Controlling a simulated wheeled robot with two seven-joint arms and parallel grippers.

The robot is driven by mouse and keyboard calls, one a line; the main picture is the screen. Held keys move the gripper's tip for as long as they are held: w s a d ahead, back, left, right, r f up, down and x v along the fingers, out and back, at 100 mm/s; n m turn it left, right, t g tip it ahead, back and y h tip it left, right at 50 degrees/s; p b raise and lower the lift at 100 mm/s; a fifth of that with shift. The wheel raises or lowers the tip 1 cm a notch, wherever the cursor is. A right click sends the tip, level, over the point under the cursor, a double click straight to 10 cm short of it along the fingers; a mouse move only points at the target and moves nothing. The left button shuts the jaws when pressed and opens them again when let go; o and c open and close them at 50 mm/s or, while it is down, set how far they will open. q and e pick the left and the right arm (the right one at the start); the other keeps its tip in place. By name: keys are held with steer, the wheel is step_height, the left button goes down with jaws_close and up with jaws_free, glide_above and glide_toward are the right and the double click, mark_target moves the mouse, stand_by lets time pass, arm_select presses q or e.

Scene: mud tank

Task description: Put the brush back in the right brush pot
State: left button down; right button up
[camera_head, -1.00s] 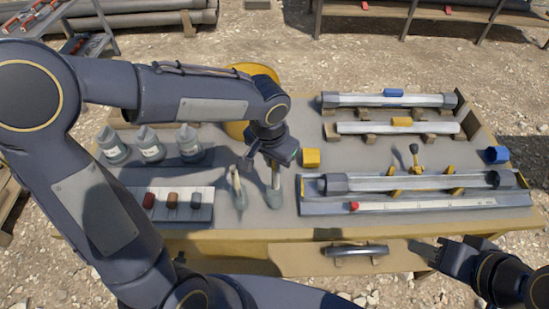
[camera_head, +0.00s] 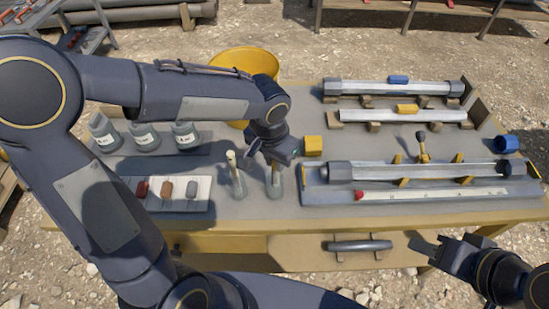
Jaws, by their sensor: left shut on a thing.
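Two small grey brush pots stand side by side on the table (camera_head: 335,216). The left pot (camera_head: 238,189) holds a brush with a pale handle (camera_head: 231,158) leaning left. My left gripper (camera_head: 277,160) is shut above the right pot (camera_head: 275,190), on a brush (camera_head: 275,174) that points down at this pot. The brush's lower end seems to be within the pot's mouth; how deep it sits I cannot tell. The gripper hides its top. My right gripper (camera_head: 428,246) is low at the right, off the table front; its jaw gap is unclear.
Several grey bottles (camera_head: 145,137) and a tray of coloured pieces (camera_head: 182,192) lie left of the pots. A yellow bucket (camera_head: 245,63) is behind my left arm. A yellow block (camera_head: 313,146) and clear tubes on racks (camera_head: 415,172) are to the right.

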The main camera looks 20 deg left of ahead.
arm_select(q)
steer(key=c, duration=1.3)
jaws_free()
steer(key=r, duration=0.5)
steer(key=s+r, duration=0.1)
steer(key=r, duration=0.1)
steer(key=shift+a+r, duration=0.15)
steer(key=shift+r, duration=0.2)
steer(key=shift+a, duration=0.1)
steer(key=s+a+n+t+h, duration=0.1)
steer(key=s+a+n, duration=0.1)
steer(key=s, duration=0.3)
steer(key=s+a+f+n+t+h, duration=0.1)
steer(key=s+a+n, duration=0.1)
steer(key=s, duration=0.3)
steer(key=s+a+n+t+h, duration=0.1)
steer(key=s+a+t, duration=0.1)
steer(key=s+a, duration=0.2)
steer(key=shift+s+a+f+n, duration=0.3)
steer(key=shift+s+n, duration=0.1)
steer(key=shift+s, duration=0.1)
